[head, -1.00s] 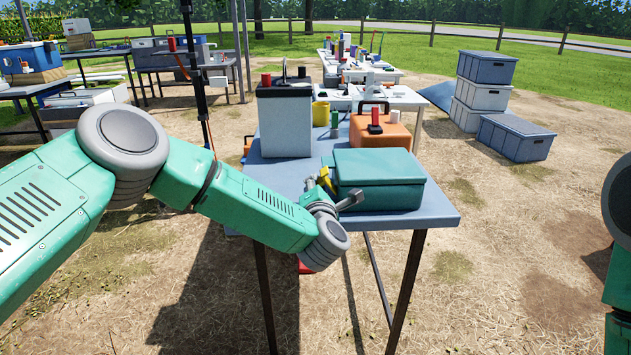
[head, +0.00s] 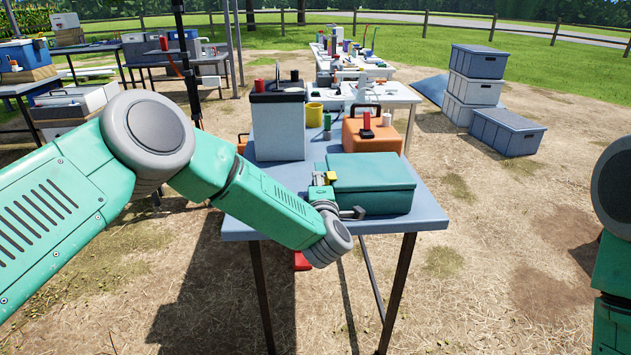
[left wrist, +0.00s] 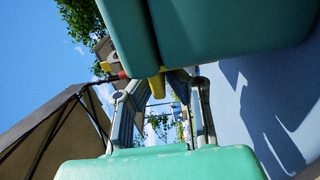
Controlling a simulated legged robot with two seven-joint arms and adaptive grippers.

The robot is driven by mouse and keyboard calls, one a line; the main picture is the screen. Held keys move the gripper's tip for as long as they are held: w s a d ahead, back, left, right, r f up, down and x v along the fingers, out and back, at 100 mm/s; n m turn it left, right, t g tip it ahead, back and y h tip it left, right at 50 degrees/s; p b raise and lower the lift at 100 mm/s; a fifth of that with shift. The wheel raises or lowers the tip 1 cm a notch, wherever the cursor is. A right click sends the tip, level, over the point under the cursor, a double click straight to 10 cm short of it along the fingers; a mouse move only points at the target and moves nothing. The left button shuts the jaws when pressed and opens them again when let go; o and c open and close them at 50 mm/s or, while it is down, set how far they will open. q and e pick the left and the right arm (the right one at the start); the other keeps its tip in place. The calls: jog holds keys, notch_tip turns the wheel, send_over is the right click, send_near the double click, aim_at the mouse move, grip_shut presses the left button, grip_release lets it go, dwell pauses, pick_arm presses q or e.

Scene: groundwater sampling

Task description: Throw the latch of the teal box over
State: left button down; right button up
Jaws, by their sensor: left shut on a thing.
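The closed teal box (head: 375,188) sits near the front of the grey-blue table (head: 425,212). Its yellow latch (head: 331,177) shows at the box's left end, and in the left wrist view it is a yellow piece (left wrist: 156,86) against the box's teal wall (left wrist: 225,35). My left gripper (head: 326,186) is at that end of the box, with its fingers (left wrist: 163,90) around the yellow latch and shut on it. The gripper partly hides the latch in the head view. My right gripper is out of view; only part of my right arm shows at the right edge.
Behind the box stand an orange case (head: 372,135), a grey-white container (head: 278,125), a yellow mug (head: 313,115) and a green cylinder (head: 327,125). The table's front-right corner is clear. Stacked crates (head: 475,85) stand on the ground at the right.

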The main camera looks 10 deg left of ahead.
pick_arm(q)
jog(key=shift+s+d+f, duration=0.1)
jog(key=shift+d+f, duration=0.15)
jog(key=shift+f, duration=0.05)
jog(key=c, duration=1.6)
grip_release()
jog(key=shift+c, duration=0.2)
jog(key=shift+r, duration=0.2)
jog(key=v, duration=1.2)
jog(key=shift+d+f, duration=0.1)
